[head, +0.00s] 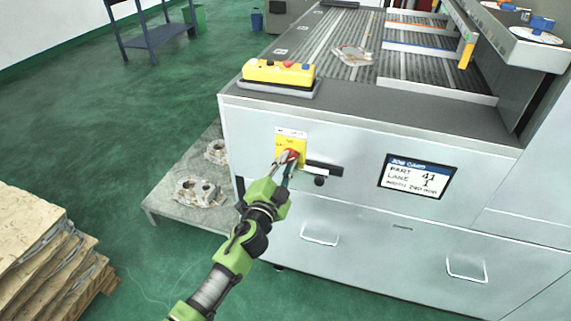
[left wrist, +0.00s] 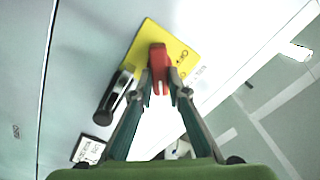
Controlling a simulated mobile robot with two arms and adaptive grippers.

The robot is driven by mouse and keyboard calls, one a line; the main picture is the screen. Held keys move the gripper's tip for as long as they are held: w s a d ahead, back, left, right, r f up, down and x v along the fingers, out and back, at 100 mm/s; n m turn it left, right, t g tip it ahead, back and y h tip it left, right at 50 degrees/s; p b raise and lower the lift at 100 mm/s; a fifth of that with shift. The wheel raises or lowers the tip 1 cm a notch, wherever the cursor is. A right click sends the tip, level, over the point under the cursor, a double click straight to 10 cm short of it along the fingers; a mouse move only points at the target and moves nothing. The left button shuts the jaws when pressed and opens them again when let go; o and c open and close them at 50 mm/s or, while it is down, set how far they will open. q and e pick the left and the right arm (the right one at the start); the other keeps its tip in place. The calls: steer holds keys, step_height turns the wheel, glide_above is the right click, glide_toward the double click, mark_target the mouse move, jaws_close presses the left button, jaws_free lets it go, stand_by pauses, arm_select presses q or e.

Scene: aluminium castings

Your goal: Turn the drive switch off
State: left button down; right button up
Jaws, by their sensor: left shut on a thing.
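The drive switch is a red handle (left wrist: 158,62) on a yellow plate (left wrist: 183,50) on the front of the grey machine cabinet. In the head view the yellow plate (head: 291,146) sits near the cabinet's upper left, and the red handle (head: 291,155) is partly hidden by the fingers. My left gripper (head: 287,164) is at the plate, its fingers closed on the red handle. In the left wrist view the two fingertips of my left gripper (left wrist: 159,85) hold the handle's near end from both sides. My right gripper is not in view.
A black handle (head: 324,170) juts out just right of the switch. A job card screen (head: 417,177) is further right. A yellow control box (head: 279,73) lies on the cabinet top. Castings (head: 199,190) rest on a low slab at left. Stacked boards (head: 35,245) stand at lower left.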

arm_select(q)
steer(key=m, duration=0.3)
steer(key=shift+f+m, duration=0.15)
steer(key=shift+m, duration=0.25)
steer(key=shift+f+m, duration=0.1)
steer(key=shift+m, duration=1.7)
steer(key=c, duration=2)
jaws_free()
steer(key=shift+o, duration=0.2)
steer(key=shift+s, duration=0.1)
steer(key=v, duration=1.2)
